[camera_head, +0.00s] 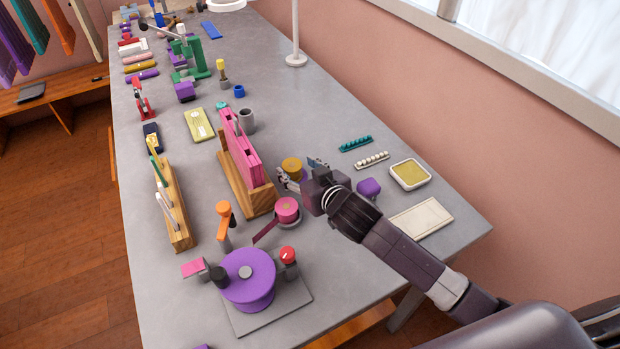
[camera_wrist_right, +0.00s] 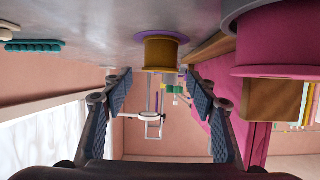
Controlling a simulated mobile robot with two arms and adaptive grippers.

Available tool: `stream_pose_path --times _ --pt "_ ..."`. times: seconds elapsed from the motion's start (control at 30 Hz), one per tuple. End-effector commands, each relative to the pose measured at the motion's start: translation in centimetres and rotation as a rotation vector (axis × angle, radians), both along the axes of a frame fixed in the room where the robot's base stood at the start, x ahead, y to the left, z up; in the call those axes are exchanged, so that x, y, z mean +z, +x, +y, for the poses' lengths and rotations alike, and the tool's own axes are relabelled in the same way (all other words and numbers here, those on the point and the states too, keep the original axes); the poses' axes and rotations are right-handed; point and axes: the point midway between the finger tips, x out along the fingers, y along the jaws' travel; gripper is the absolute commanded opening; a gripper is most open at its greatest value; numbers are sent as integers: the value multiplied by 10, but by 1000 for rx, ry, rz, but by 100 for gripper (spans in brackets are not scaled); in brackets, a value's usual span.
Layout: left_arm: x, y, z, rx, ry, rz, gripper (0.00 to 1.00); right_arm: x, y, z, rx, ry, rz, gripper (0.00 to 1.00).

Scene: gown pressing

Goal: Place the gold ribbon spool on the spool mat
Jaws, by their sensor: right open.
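The gold ribbon spool (camera_head: 291,167) stands on the grey table beside the pink rack. In the head view I cannot tell whether the fingers touch the spool. A pale rectangular mat (camera_head: 421,219) near the right table edge may be the spool mat; it is bare. My left gripper is out of view.
The pink rack (camera_head: 238,150) in its wooden base stands just left of the spool. A pink spool (camera_head: 287,210) and a purple-wheeled device (camera_head: 248,275) are nearer. A purple object (camera_head: 368,188) and a yellow-padded tray (camera_head: 410,174) lie right, near the pale mat.

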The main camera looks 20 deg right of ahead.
Motion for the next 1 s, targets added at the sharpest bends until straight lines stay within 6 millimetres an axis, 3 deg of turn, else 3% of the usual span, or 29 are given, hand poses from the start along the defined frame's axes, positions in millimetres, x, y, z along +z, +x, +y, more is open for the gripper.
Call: stream_pose_path --times 0.2,0.43,1.0 --pt "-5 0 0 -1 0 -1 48 13 -34 -6 1 1 0 53" --pt "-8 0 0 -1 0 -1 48 24 -59 -12 0 1 1 53" --pt "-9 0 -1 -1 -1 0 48 29 -67 -13 0 1 0 53"
